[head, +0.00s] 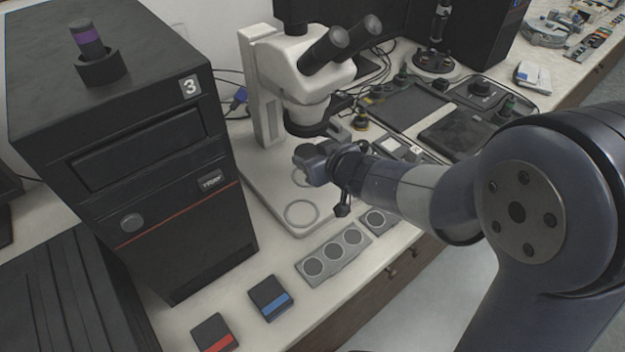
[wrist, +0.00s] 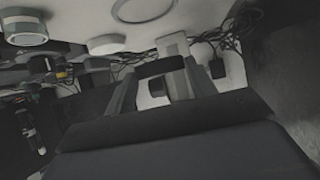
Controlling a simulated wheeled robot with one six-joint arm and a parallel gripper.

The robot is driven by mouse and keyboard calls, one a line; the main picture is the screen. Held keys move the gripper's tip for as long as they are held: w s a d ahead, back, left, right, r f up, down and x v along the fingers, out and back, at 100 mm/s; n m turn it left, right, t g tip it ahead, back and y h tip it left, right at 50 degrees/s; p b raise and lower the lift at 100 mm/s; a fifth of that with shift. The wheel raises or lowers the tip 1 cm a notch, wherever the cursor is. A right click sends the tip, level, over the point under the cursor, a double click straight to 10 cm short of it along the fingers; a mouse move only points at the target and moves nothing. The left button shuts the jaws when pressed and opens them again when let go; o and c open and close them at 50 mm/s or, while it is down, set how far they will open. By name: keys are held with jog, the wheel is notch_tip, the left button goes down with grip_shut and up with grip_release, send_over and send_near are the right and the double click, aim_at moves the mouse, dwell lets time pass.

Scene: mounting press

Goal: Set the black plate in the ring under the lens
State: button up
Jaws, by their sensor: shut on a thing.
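The white microscope (head: 300,75) stands on a pale base, with its dark lens ring (head: 305,129) facing down. Two rings show on the base: a front ring (head: 301,213), and another partly hidden behind my gripper, below the lens. One ring (wrist: 143,9) shows in the wrist view. My gripper (head: 307,165) is low over the base, just below and beside the lens. In the wrist view my gripper (wrist: 158,80) is shut on a dark piece, seen edge-on between the fingertips, apparently the black plate (wrist: 160,67). Its full shape and its height above the ring cannot be told.
A black cabinet (head: 140,140) marked 3 stands close on the left. A grey holder (head: 312,281) with several round discs lies in front of the base. Two small boxes with red (head: 214,334) and blue (head: 270,298) stripes lie nearer. Dark trays (head: 455,133) fill the right side.

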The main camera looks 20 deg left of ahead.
jog(key=shift+w+f, duration=0.15)
jog(key=shift+f, duration=0.35)
notch_tip(320, 180, down, 5)
jog(key=b, duration=0.2)
jog(key=shift+r+b, duration=0.2)
jog(key=shift+b, duration=0.15)
jog(key=shift+s+a+f, duration=0.1)
jog(key=shift+s, duration=0.15)
jog(key=shift+f, duration=0.1)
jog(key=o, duration=1)
jog(key=p+v, duration=0.3)
jog(key=v, duration=0.9)
